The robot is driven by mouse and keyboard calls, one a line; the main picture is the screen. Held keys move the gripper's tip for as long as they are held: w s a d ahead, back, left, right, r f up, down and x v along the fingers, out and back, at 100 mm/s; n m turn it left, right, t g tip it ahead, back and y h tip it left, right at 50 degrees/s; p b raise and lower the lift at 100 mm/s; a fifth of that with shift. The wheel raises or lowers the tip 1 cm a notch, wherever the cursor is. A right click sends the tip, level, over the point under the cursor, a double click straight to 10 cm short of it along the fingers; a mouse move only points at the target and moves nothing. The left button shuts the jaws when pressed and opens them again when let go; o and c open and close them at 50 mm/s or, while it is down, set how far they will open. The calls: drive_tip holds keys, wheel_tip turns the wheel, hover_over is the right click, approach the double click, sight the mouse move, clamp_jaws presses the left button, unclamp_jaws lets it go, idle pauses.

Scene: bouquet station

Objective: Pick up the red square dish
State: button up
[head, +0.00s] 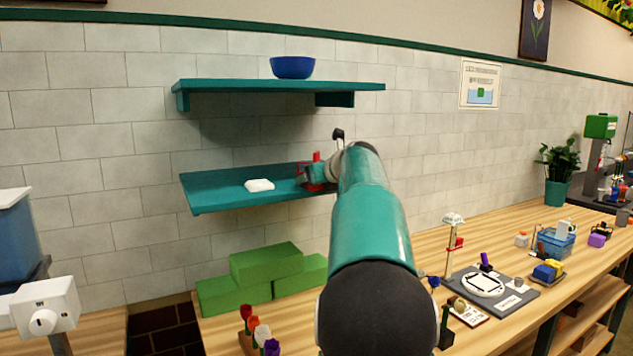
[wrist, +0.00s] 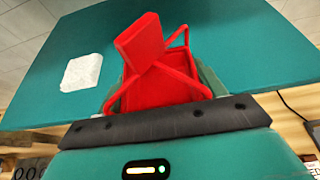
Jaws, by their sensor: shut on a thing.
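The red square dish (wrist: 158,90) is in my gripper (wrist: 146,62), close in front of the wrist camera. Red parts overlap there, so the dish's outline and the fingertips are hard to tell apart. In the head view my gripper (head: 316,172) is at the right end of the lower teal shelf (head: 215,193), shut on the dish, with red showing around it. My arm hides part of that spot. I cannot tell whether the dish still touches the shelf.
A white dish (head: 259,185) lies on the same shelf, left of my gripper. A blue bowl (head: 293,67) stands on the upper shelf (head: 245,85), above. Green blocks (head: 265,264) are stacked below on the wooden bench (head: 420,220). Several items crowd the bench at the right.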

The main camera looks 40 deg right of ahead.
drive_tip(key=shift+r, duration=0.4)
drive_tip(key=r, duration=0.3)
drive_tip(key=shift+s+a, duration=0.15)
drive_tip(key=shift+a, duration=0.15)
drive_tip(key=s+a+r, duration=0.8)
drive_tip(key=a+r, duration=0.1)
drive_tip(key=a, duration=0.1)
drive_tip(key=shift+s+a, duration=0.2)
drive_tip(key=shift+s, duration=0.05)
